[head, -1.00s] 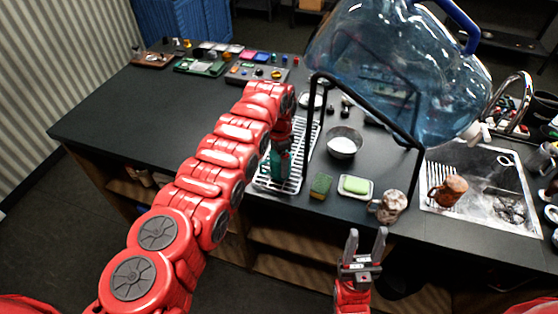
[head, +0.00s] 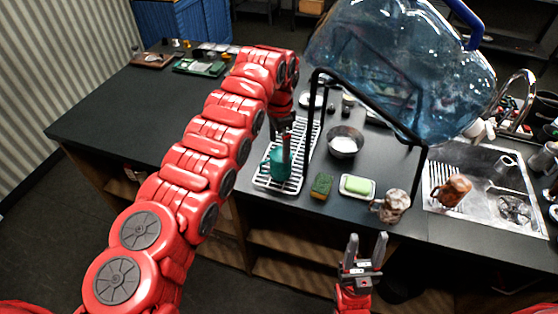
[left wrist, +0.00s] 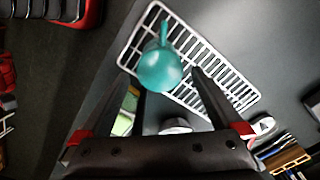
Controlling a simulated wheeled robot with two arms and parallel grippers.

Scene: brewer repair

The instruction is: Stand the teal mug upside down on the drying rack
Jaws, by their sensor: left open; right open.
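The teal mug (head: 279,166) stands on the white wire drying rack (head: 262,183). In the left wrist view the mug (left wrist: 160,72) shows a smooth closed round end and no opening, so it looks upside down, with its handle toward the top of the picture. The rack (left wrist: 215,75) spreads under and beside it. My left gripper (head: 285,140) is above the mug, open and empty; in the left wrist view its fingers (left wrist: 167,80) are spread apart, with the mug beyond their tips. My right gripper (head: 366,247) is open and empty in front of the counter edge.
A green sponge (head: 321,186), a soap dish (head: 357,188), a white bowl (head: 345,142) and a speckled mug (head: 392,206) stand right of the rack. A large blue water jug (head: 400,65) rests above a black frame (head: 313,105).

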